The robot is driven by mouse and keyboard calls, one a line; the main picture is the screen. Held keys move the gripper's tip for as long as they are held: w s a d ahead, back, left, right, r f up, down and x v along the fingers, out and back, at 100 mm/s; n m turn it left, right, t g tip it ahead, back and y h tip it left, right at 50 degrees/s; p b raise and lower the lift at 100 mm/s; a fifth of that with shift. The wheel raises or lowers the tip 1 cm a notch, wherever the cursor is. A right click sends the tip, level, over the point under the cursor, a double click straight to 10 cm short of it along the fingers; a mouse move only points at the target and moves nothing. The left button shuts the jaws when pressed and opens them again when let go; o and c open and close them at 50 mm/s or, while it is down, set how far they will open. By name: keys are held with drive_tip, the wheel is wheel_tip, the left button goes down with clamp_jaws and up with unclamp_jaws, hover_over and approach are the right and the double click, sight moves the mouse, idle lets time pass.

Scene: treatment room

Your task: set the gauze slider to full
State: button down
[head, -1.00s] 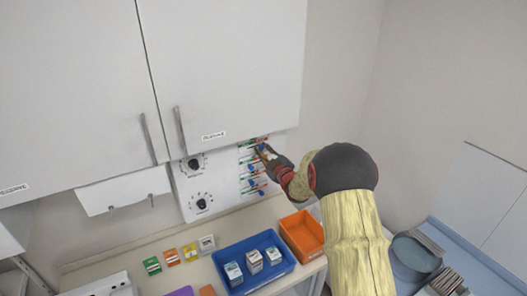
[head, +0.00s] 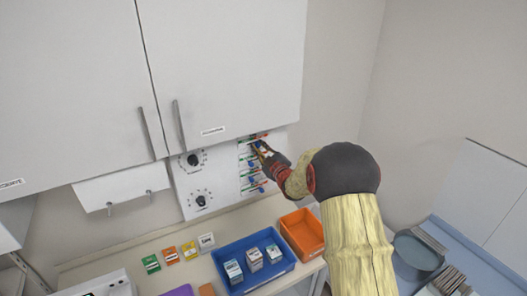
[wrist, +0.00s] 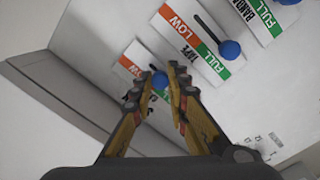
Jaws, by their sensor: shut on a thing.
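My gripper (head: 259,147) is at the top of the white slider panel (head: 243,185) under the wall cabinet. In the wrist view my gripper (wrist: 165,82) is shut on a blue slider knob (wrist: 160,80), with a finger on each side. That slider's label (wrist: 130,67) shows an orange LOW end; its name and most of its green end are hidden by the fingers, so I cannot read whether it is gauze. The neighbouring slider, which seems to read TAPE, has its blue knob (wrist: 230,50) near its green FULL end.
Another slider (wrist: 262,14) lies beyond. Two black dials (head: 194,160) are left of the sliders. The cabinet (head: 230,70) overhangs the panel closely. Below, the counter holds a blue tray (head: 228,258) with boxes and an orange bin (head: 303,233).

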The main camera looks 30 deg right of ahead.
sight(247, 145)
drive_tip(key=shift+a+f+b, duration=0.1)
drive_tip(key=shift+a+b, duration=1.7)
drive_tip(key=shift+b, duration=0.1)
drive_tip(key=c, duration=2.2)
unclamp_jaws()
drive_tip(key=o, duration=0.4)
drive_tip(key=shift+a, duration=0.25)
drive_tip(key=shift+o, duration=0.4)
drive_tip(key=shift+d, duration=0.1)
drive_tip(key=shift+s, duration=0.1)
